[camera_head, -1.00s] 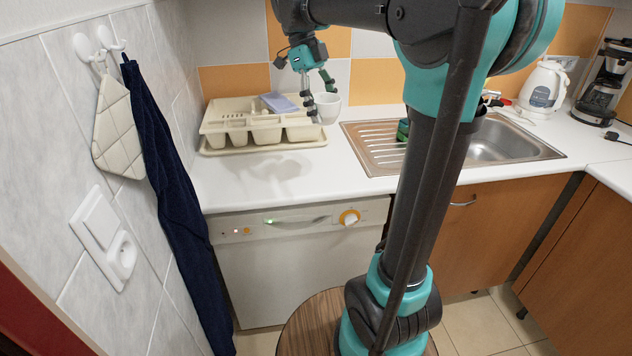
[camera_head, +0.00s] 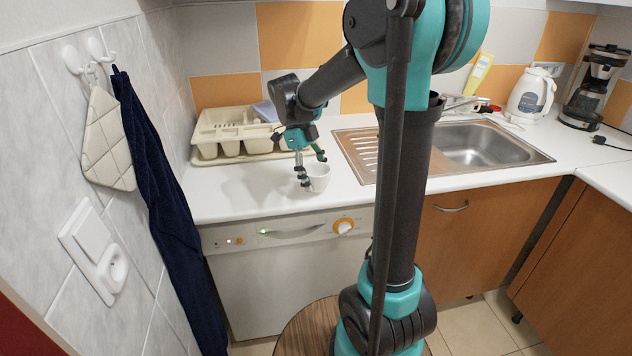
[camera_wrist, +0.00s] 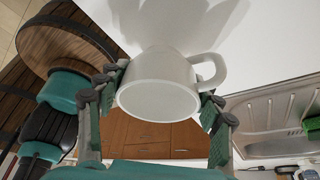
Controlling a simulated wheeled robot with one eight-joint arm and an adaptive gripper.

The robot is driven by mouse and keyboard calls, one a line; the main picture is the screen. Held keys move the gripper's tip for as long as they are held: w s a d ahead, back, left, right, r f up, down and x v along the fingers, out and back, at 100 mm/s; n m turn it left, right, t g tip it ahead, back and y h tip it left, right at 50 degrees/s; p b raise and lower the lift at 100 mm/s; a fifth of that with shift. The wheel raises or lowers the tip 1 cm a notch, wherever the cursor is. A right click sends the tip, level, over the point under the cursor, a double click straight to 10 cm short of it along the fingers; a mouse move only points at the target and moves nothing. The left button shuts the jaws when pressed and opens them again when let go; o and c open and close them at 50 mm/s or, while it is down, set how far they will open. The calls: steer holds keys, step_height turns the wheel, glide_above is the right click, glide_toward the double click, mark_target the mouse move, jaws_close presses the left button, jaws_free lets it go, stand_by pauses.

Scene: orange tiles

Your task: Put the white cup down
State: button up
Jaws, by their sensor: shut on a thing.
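The white cup (camera_head: 318,177) is at the front part of the white countertop, left of the sink's drainboard, in the head view. My gripper (camera_head: 311,168) is shut on it, coming from above and behind. In the wrist view the cup (camera_wrist: 160,85) sits between the two fingers of my gripper (camera_wrist: 160,100), with its handle out to the right. The cup is close to the counter (camera_head: 240,190); I cannot tell if its base touches it.
A cream dish rack (camera_head: 205,152) with a bluish item (camera_head: 265,110) stands behind on the left. The metal sink (camera_head: 490,145) with drainboard is to the right. A white kettle (camera_head: 530,95) and coffee maker (camera_head: 592,90) stand far right. The counter left of the cup is clear.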

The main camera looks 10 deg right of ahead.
steer(key=shift+f, duration=0.75)
steer(key=shift+f, duration=0.15)
steer(key=o, duration=1.3)
steer(key=shift+c, duration=0.2)
steer(key=v, duration=1.2)
